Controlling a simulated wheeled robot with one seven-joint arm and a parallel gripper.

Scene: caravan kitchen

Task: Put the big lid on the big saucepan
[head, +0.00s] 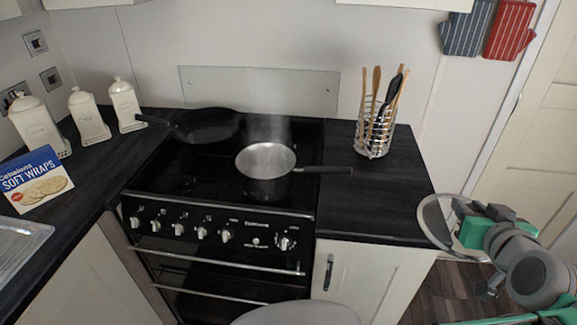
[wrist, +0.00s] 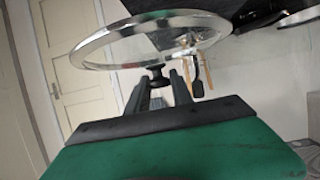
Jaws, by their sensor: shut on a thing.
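A steel saucepan (head: 266,172) with a long dark handle pointing right stands upright on the hob, with steam rising from it. It is uncovered, and it is the only saucepan I can make out. My gripper (head: 460,218) is at the right of the head view, beyond the worktop's right end. It is shut on the dark knob of a glass lid with a metal rim (head: 424,212). The lid is steeply tilted in the head view, well away from the saucepan. In the wrist view the lid (wrist: 95,47) spans the space beyond my gripper's fingers (wrist: 160,80).
A black frying pan (head: 208,127) sits at the hob's back left. A wire utensil holder (head: 375,135) stands on the right worktop (head: 385,195), which is otherwise clear. Canisters (head: 88,115) and a wraps packet (head: 35,180) stand at left. A door (head: 530,150) is at right.

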